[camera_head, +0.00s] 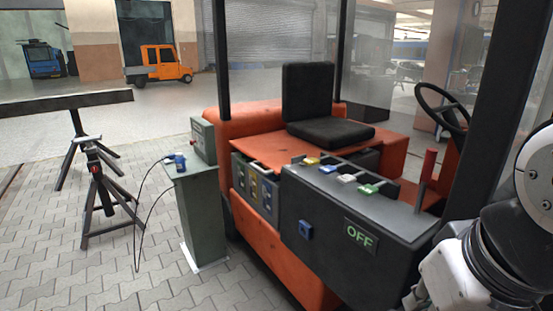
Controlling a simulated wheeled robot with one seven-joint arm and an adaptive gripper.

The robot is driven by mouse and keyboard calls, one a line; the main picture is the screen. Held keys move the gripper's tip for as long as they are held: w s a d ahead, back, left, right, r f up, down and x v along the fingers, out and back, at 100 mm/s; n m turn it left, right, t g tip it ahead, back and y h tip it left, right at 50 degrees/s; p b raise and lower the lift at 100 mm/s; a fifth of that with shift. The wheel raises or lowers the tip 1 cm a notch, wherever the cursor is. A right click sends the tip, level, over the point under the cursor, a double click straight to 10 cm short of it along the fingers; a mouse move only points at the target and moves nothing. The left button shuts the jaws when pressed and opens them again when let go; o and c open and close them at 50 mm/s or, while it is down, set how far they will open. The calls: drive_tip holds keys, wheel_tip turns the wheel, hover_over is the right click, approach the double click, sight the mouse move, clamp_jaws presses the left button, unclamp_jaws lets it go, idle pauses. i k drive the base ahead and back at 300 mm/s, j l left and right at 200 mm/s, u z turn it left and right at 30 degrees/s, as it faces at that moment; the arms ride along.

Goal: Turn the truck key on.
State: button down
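An orange truck (273,257) with a black seat (312,105) and a black steering wheel (440,108) stands at the centre right. A dark grey box (335,254) on its near side bears a sign (361,237) reading OFF in green letters. A small blue square piece (305,229) sits on the box face left of the sign; it may be the key, but it is too small to tell. Links of my arm fill the right edge, right of the box. My gripper is out of view, so its state does not show.
Several coloured connectors (328,168) line the box top. A grey-green pedestal (203,217) with a blue plug (180,162) and cable stands left of the truck. Dark trestles (101,190) stand farther left. Black posts (500,98) frame the cab. Paving between trestles and pedestal is mostly free.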

sight(296, 159)
drive_tip(key=i+j, duration=0.1)
drive_tip(key=i+j+z, duration=0.2)
drive_tip(key=j, duration=0.6)
drive_tip(key=j+z, duration=0.2)
drive_tip(key=j, duration=0.55)
drive_tip(key=i+j+z, duration=0.35)
drive_tip(key=i+j, duration=0.2)
drive_tip(key=j, duration=0.2)
drive_tip(key=i+j+z, duration=0.2)
drive_tip(key=j, duration=0.25)
drive_tip(key=i+j+z, duration=0.15)
drive_tip(key=i+z, duration=0.2)
drive_tip(key=i, duration=0.85)
